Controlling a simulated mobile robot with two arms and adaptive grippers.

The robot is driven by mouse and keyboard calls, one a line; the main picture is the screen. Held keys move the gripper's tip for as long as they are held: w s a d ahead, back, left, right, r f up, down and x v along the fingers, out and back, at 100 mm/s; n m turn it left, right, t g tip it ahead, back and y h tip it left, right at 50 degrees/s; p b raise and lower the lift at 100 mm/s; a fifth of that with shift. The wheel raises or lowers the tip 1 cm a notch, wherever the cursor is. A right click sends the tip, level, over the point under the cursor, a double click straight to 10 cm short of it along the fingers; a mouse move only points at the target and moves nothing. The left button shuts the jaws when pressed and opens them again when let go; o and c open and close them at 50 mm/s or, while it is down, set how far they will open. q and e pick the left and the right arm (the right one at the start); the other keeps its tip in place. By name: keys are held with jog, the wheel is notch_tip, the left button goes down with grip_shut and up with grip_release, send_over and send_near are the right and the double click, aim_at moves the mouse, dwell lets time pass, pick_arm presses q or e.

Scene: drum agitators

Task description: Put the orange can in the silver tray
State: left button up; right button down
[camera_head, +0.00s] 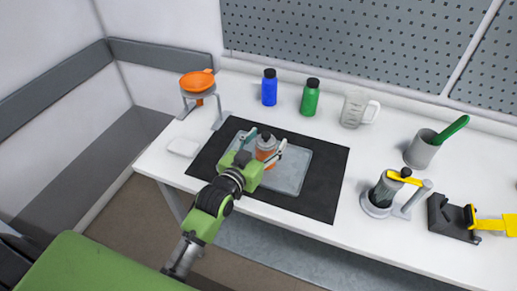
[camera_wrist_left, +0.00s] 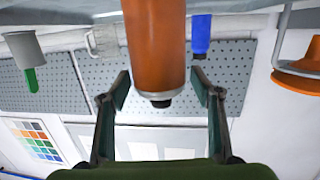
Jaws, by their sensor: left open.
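The orange can (camera_head: 266,150) has a dark cap and stands upright over the silver tray (camera_head: 293,180), apparently on its floor; its base is hidden behind my gripper. My left gripper (camera_head: 262,147) is open, with one finger on each side of the can. In the left wrist view, which is upside down, the orange can (camera_wrist_left: 157,45) is between the open fingers of my left gripper (camera_wrist_left: 161,88), with a visible gap on both sides near the cap. My right gripper is not in view.
The tray lies on a black mat (camera_head: 325,195). Behind are a blue bottle (camera_head: 269,88), a green bottle (camera_head: 310,98) and a clear jug (camera_head: 355,108). An orange funnel on a stand (camera_head: 196,84) is at left. A grey cup (camera_head: 422,150) and a yellow-handled device (camera_head: 385,190) stand at right.

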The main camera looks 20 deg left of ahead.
pick_arm(q)
jog(key=b+v, duration=0.2)
jog(key=v, duration=1)
jog(key=shift+f, duration=0.1)
